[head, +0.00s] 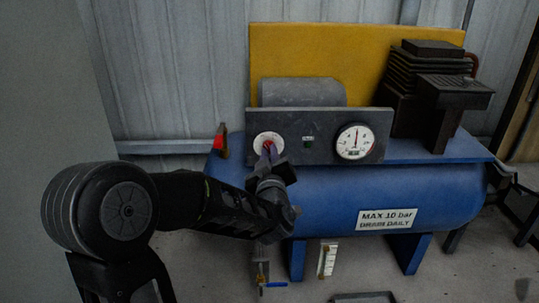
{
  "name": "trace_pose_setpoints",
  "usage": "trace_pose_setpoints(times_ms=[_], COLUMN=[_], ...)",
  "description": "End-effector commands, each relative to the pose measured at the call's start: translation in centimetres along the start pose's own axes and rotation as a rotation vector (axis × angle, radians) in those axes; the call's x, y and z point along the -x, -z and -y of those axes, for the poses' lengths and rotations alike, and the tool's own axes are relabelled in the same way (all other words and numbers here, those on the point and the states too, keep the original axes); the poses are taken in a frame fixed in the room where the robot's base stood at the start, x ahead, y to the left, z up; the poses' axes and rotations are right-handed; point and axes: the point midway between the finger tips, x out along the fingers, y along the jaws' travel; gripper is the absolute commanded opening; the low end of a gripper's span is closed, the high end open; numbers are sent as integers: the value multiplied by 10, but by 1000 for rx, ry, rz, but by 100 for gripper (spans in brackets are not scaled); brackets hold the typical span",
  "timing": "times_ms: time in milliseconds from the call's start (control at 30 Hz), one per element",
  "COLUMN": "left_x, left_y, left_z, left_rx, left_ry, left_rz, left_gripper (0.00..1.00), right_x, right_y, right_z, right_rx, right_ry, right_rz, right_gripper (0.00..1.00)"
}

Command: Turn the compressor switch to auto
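My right gripper is not in view.
A blue compressor tank (340,200) carries the panel, a round gauge (355,141), a small dark green-faced part (308,141) and a dark finned pump (425,75). A red-handled part (221,140) stands left of the panel. A yellow guard (340,50) is behind.

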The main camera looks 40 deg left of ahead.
Motion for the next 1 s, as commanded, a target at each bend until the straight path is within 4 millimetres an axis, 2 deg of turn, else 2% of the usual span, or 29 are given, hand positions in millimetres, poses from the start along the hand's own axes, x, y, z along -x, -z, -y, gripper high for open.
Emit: trace_pose_setpoints(times_ms=[33,133,733,1000], left_x=[0,0,0,0], left_y=[0,0,0,1], left_z=[0,0,0,0], left_rx=[0,0,-9,-87], left_ry=[0,0,0,1], left_rz=[0,0,1,1], left_gripper=[8,0,0,0], right_x=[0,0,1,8], right_y=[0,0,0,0], right_z=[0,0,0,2], right_rx=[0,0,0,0], right_ry=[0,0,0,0], right_rz=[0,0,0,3], right_gripper=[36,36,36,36])
